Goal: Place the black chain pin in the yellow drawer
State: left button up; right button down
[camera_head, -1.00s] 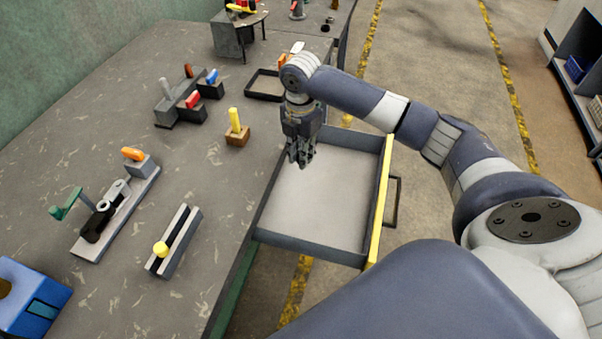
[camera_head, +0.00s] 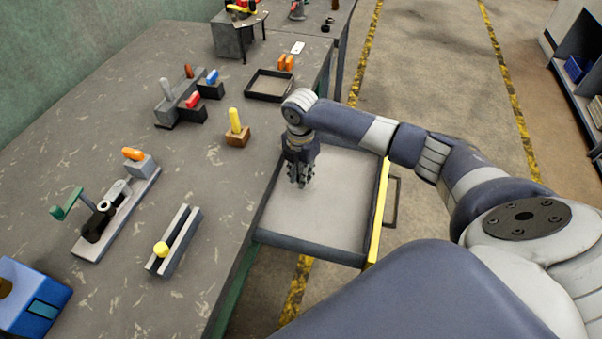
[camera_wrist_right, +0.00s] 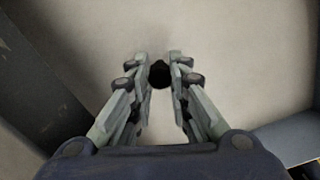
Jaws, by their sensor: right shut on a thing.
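The yellow drawer (camera_head: 379,214) is pulled out from the bench, with a yellow front edge and a bare pale floor. My right gripper (camera_head: 300,183) points down inside the drawer's outline, toward its left side near the bench. In the right wrist view, the right gripper (camera_wrist_right: 160,68) is shut on the black chain pin (camera_wrist_right: 159,74), which shows as a small dark round end between the fingertips. The pale drawer floor lies beneath it; I cannot tell whether the pin touches it. In the head view the pin is hidden by the fingers. My left gripper is not in view.
On the bench (camera_head: 130,210) stand a yellow-handled wooden block (camera_head: 237,130), a black tray (camera_head: 270,86), a grey rail with a yellow knob (camera_head: 174,242) and a green-handled crank fixture (camera_head: 103,222). The drawer's walls surround the gripper. The drawer floor to its right is clear.

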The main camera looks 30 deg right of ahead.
jog(key=c, duration=1.8)
grip_release()
notch_tip(320, 180, up, 12)
jog(key=shift+r, duration=0.15)
